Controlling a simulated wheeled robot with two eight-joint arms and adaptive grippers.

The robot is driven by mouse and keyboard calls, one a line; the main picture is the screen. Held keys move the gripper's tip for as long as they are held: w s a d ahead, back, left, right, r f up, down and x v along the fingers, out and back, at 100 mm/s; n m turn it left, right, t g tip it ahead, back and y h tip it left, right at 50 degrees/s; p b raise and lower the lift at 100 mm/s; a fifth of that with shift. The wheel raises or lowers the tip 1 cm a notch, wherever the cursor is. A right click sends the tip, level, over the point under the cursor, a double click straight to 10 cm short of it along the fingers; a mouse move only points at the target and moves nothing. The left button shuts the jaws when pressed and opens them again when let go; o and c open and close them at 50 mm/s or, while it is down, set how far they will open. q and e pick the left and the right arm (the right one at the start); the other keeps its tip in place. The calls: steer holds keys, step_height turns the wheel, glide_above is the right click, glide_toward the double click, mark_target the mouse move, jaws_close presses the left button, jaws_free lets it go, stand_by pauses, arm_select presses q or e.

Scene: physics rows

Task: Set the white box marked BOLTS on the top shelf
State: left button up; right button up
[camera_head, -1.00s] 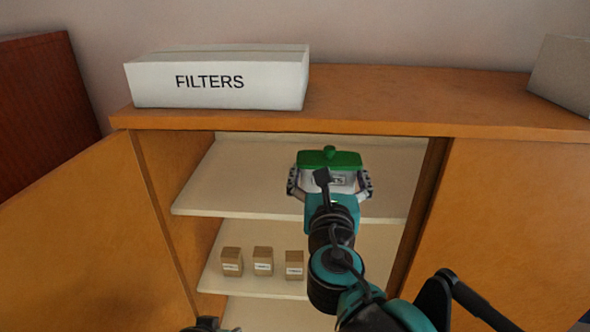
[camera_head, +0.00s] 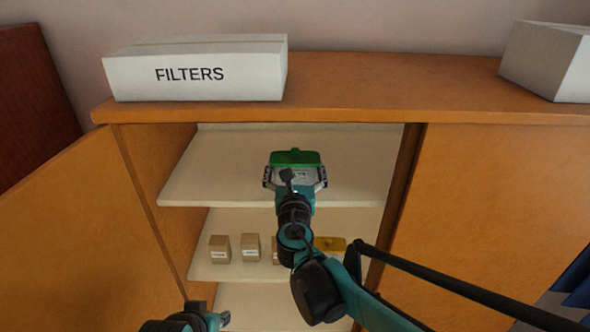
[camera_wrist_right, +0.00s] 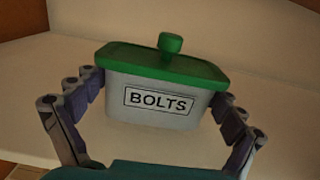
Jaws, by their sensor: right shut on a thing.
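The white box marked BOLTS (camera_wrist_right: 158,103) has a green lid with a round knob. In the head view its lid (camera_head: 295,158) shows over the top shelf (camera_head: 225,170) inside the open cabinet. My right gripper (camera_head: 295,182) is shut on the box, with one finger on each side of it in the wrist view (camera_wrist_right: 158,112). I cannot tell whether the box's base touches the shelf. My left gripper (camera_head: 205,318) is at the bottom edge of the head view, and its fingers are not clear.
Several small brown cartons (camera_head: 220,249) and a yellow item (camera_head: 330,243) stand on the lower shelf. A FILTERS box (camera_head: 195,72) and a grey box (camera_head: 548,60) sit on the cabinet top. The open door (camera_head: 70,240) is at left. The top shelf is bare on both sides of the box.

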steer(key=shift+w+f, duration=0.2)
steer(key=shift+f, duration=0.5)
steer(key=shift+s, duration=0.15)
steer(key=shift+f, duration=0.15)
steer(key=o, duration=1)
